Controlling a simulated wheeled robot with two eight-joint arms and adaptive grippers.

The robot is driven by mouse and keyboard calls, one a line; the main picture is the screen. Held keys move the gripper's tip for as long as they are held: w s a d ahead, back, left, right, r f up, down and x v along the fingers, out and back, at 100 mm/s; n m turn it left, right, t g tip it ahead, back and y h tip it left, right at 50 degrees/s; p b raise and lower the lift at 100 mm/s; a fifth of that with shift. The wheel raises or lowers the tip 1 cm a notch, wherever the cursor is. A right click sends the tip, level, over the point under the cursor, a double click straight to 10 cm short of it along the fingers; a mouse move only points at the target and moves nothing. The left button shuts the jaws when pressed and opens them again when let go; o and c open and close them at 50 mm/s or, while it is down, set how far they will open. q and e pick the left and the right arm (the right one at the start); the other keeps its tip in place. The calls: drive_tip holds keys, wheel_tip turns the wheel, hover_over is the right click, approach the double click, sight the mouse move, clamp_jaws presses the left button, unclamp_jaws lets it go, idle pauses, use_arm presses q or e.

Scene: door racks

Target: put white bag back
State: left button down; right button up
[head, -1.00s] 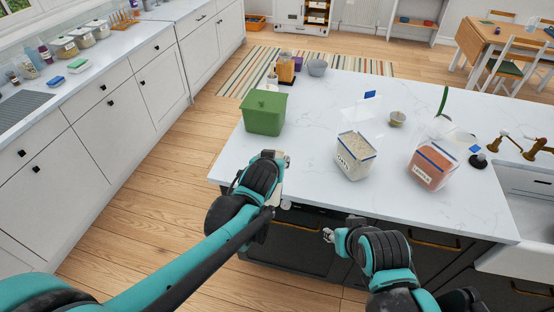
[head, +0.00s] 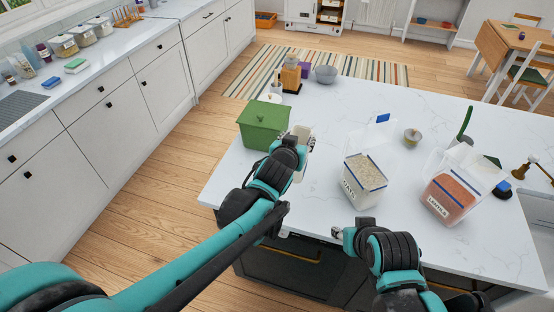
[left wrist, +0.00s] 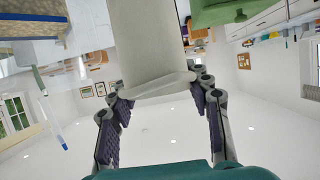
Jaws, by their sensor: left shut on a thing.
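My left gripper (head: 296,146) is shut on the white bag (head: 305,132), held beside the green bin near the island's left end. In the left wrist view the pale bag (left wrist: 152,45) stands between the two fingers of the left gripper (left wrist: 155,92), its rounded end near the fingertips. In the head view the gripper hides most of the bag. My right gripper (head: 338,232) is at the island's front edge, away from the bag; its fingers are too small to read.
A green lidded bin (head: 264,124) stands just left of the bag on the white island top (head: 330,105).

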use_arm(q)
drive_tip(key=w+a+f+b, duration=0.3)
drive_tip(key=a+f, duration=0.3)
drive_tip(key=f, duration=0.2)
drive_tip(key=shift+w+a+f, duration=0.15)
drive_tip(key=shift+a+f, duration=0.1)
drive_tip(key=shift+b, duration=0.3)
drive_tip(key=c, duration=0.7)
unclamp_jaws()
drive_tip(key=shift+f, duration=0.1)
